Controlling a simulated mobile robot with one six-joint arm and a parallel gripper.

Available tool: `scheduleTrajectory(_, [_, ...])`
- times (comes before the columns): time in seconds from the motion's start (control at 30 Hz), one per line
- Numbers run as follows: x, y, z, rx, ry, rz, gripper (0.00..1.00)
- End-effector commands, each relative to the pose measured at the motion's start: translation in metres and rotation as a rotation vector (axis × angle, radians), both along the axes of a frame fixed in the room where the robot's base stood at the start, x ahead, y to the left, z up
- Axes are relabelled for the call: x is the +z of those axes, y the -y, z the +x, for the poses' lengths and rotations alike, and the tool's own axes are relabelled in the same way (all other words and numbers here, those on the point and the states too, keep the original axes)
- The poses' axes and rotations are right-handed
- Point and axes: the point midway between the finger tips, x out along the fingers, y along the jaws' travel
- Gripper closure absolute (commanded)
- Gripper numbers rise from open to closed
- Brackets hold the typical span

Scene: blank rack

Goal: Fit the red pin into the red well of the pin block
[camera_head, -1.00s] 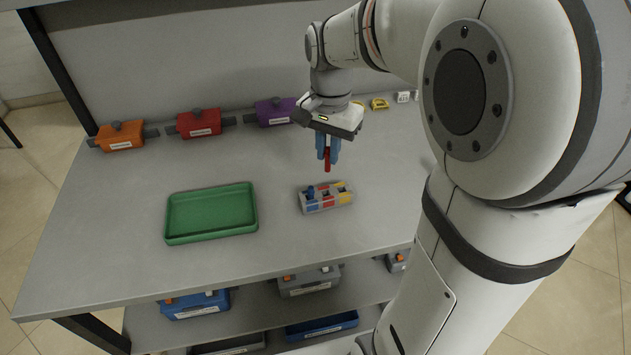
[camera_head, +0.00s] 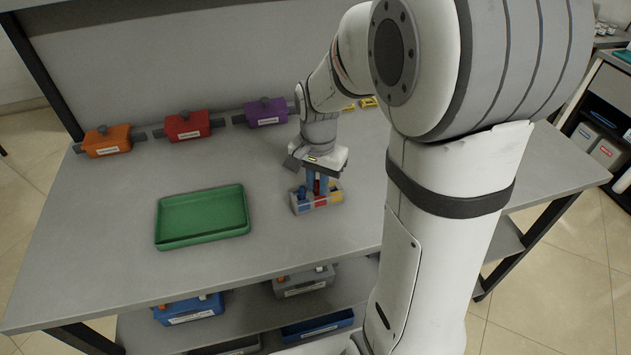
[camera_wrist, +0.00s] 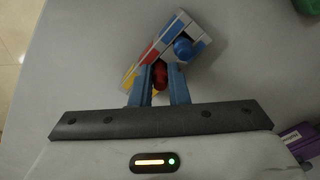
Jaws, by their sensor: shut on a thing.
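The pin block (camera_head: 303,209) is a small grey block with blue, red and yellow patches, standing on the table; it also shows in the wrist view (camera_wrist: 196,28). A blue pin (camera_wrist: 183,47) stands in its blue end, and it shows in the head view (camera_head: 301,191). My gripper (camera_head: 317,186) has blue fingers shut on the red pin (camera_wrist: 160,74), directly over the middle of the block. The red pin (camera_head: 317,188) is upright between the fingers. Its lower end is hidden, so I cannot tell how deep it sits in the red well.
A green tray (camera_head: 203,237) lies left of the block. Orange (camera_head: 107,141), red (camera_head: 188,126) and purple (camera_head: 266,112) boxes line the back of the table. The table is clear between the tray and the block.

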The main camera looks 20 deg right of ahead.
Motion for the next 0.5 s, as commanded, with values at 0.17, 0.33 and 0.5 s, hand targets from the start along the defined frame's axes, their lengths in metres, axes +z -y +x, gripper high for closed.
scheduleTrajectory(0.17, [-0.004, -0.0002, 0.0001, 0.001, 0.0, 0.0, 0.84])
scheduleTrajectory(0.33, [-0.0029, -0.0005, 0.0001, 0.001, 0.0, 0.0, 0.71])
scheduleTrajectory(0.5, [-0.0028, -0.0006, 0.0, 0.001, 0.0, 0.0, 0.63])
